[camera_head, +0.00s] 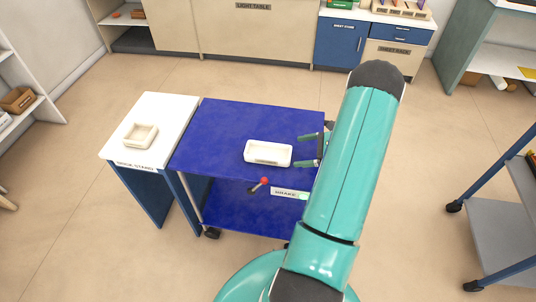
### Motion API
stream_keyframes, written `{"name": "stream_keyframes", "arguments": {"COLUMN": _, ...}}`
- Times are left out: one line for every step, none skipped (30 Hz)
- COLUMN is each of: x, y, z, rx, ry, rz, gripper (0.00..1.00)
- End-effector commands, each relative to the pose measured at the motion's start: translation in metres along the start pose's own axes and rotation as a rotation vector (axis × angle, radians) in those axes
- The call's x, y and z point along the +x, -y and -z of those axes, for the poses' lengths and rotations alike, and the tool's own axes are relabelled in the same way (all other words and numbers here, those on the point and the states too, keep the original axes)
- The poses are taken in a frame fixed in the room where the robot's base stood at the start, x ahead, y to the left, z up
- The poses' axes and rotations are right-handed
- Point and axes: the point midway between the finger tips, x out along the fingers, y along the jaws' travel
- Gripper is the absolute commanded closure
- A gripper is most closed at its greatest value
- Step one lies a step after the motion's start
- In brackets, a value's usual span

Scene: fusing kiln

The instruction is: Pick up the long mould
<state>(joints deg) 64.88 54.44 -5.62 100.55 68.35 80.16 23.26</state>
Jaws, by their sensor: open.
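A long white mould (268,153), a shallow rectangular tray shape, lies on the blue top of a wheeled cart (225,135). My gripper (308,151) is open at the right end of the long mould, with two teal fingers pointing left towards it. The fingers look close to the mould, but I cannot tell whether they touch it. My teal arm hides the right part of the cart and the base of the gripper.
A squarer cream mould (141,136) sits on a white-topped stand (160,112) left of the cart. A red-knobbed lever (264,181) is at the cart's front. A grey shelf cart (500,225) stands at the right. Cabinets (250,30) line the back, with open floor between.

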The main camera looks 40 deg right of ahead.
Motion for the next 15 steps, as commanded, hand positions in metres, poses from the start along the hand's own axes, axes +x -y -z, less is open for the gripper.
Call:
{"name": "stream_keyframes", "arguments": {"x": 0.012, "y": 0.0, "z": 0.0, "rx": -0.001, "ry": 0.001, "rz": -0.004, "gripper": 0.02}}
{"name": "stream_keyframes", "arguments": {"x": 0.018, "y": 0.0, "z": 0.0, "rx": -0.001, "ry": 0.0, "rz": -0.003, "gripper": 0.02}}
{"name": "stream_keyframes", "arguments": {"x": 0.025, "y": -0.001, "z": 0.0, "rx": -0.001, "ry": -0.001, "rz": -0.003, "gripper": 0.02}}
{"name": "stream_keyframes", "arguments": {"x": 0.03, "y": -0.001, "z": 0.0, "rx": -0.001, "ry": 0.0, "rz": -0.003, "gripper": 0.02}}
{"name": "stream_keyframes", "arguments": {"x": 0.035, "y": -0.001, "z": 0.0, "rx": 0.0, "ry": 0.0, "rz": -0.003, "gripper": 0.02}}
{"name": "stream_keyframes", "arguments": {"x": 0.041, "y": 0.0, "z": 0.0, "rx": 0.0, "ry": -0.001, "rz": -0.002, "gripper": 0.02}}
{"name": "stream_keyframes", "arguments": {"x": 0.044, "y": 0.0, "z": 0.0, "rx": 0.0, "ry": -0.001, "rz": -0.002, "gripper": 0.02}}
{"name": "stream_keyframes", "arguments": {"x": 0.046, "y": -0.001, "z": 0.0, "rx": 0.0, "ry": -0.001, "rz": -0.002, "gripper": 0.02}}
{"name": "stream_keyframes", "arguments": {"x": 0.049, "y": -0.001, "z": 0.0, "rx": 0.0, "ry": -0.001, "rz": -0.002, "gripper": 0.02}}
{"name": "stream_keyframes", "arguments": {"x": 0.05, "y": -0.001, "z": 0.0, "rx": 0.0, "ry": -0.001, "rz": -0.002, "gripper": 0.02}}
{"name": "stream_keyframes", "arguments": {"x": 0.051, "y": -0.001, "z": 0.0, "rx": 0.0, "ry": -0.001, "rz": -0.002, "gripper": 0.02}}
{"name": "stream_keyframes", "arguments": {"x": 0.054, "y": 0.0, "z": 0.0, "rx": 0.0, "ry": -0.001, "rz": -0.002, "gripper": 0.02}}
{"name": "stream_keyframes", "arguments": {"x": 0.056, "y": 0.0, "z": 0.0, "rx": -0.001, "ry": -0.001, "rz": -0.002, "gripper": 0.02}}
{"name": "stream_keyframes", "arguments": {"x": 0.059, "y": 0.0, "z": 0.001, "rx": -0.001, "ry": -0.001, "rz": -0.002, "gripper": 0.02}}
{"name": "stream_keyframes", "arguments": {"x": 0.064, "y": 0.0, "z": 0.001, "rx": -0.001, "ry": -0.001, "rz": -0.003, "gripper": 0.02}}
